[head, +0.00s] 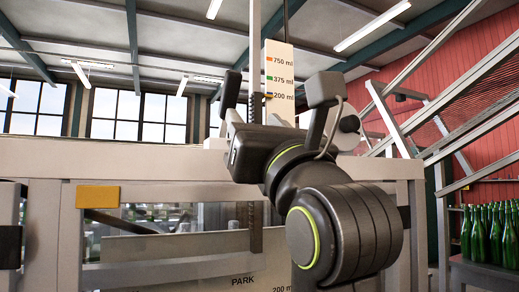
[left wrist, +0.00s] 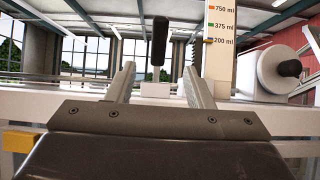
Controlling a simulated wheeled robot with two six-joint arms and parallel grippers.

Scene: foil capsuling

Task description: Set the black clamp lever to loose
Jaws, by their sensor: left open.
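The black clamp lever (left wrist: 160,40) stands upright in the left wrist view, with a black grip on a light metal stem above a pale block. My left gripper (head: 278,90) is open in the head view, its two fingers pointing up and well apart. In the left wrist view, the open left gripper (left wrist: 160,84) frames the lever's stem between its fingers, with the grip rising above them. The fingers seem clear of the lever; the depth between them is hard to tell. In the head view my gripper and wrist hide part of the mechanism. My right gripper is out of view.
A white scale board (head: 279,70) marked 750, 375 and 200 ml stands behind my gripper. A pale machine frame (head: 165,163) spans the front, with a yellow block (head: 97,196) on it. Green bottles (head: 490,235) stand at the right. A white roller (left wrist: 272,70) lies right of the lever.

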